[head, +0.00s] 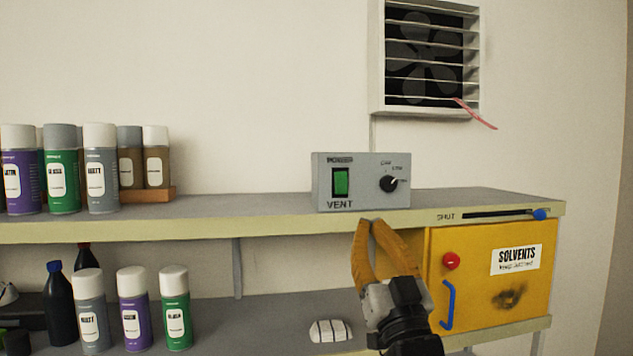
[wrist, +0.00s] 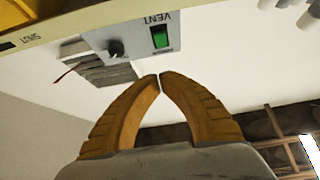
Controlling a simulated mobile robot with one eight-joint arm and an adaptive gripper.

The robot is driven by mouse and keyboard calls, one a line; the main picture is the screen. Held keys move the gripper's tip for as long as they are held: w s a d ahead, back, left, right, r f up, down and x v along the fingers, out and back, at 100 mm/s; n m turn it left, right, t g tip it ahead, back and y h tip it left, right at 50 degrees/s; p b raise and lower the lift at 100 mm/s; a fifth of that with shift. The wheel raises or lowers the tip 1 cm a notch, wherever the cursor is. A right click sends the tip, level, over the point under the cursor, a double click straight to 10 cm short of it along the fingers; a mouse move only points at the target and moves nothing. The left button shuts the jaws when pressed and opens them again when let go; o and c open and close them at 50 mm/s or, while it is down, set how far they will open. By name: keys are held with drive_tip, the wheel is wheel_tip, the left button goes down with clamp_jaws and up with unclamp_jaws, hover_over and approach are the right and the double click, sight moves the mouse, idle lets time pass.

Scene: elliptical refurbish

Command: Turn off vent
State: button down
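The grey vent control box (head: 361,181) stands on the upper shelf, with a green rocker switch (head: 340,182) under "POWER" and above "VENT". A black knob (head: 389,183) is on its right side. In the wrist view the box appears upside down, with the green switch (wrist: 159,37) and knob (wrist: 116,47) visible. The wall vent (head: 425,58) has a dark fan behind slats, and a red ribbon (head: 476,113) sticks out to the lower right. My gripper (head: 370,222) is empty, its fingertips together, just below the box in the head view. In the wrist view the tips (wrist: 160,76) meet, apart from the switch.
Spray cans (head: 62,170) stand on the upper shelf at left, more on the lower shelf. A yellow solvents cabinet (head: 470,305) with a blue handle (head: 448,305) is right of my gripper. The blue slider knob (head: 540,214) is at the shelf's right edge. A white object (head: 330,330) lies below.

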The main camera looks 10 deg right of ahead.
drive_tip(key=p, duration=0.3)
approach(345, 178)
wheel_tip(345, 178, up, 4)
drive_tip(key=w, duration=0.4)
drive_tip(key=shift+w+r+p, duration=0.1)
drive_tip(key=shift+p, duration=0.3)
drive_tip(key=shift+w+f, duration=0.2)
drive_tip(key=shift+w, duration=0.35)
drive_tip(key=shift+s, duration=0.1)
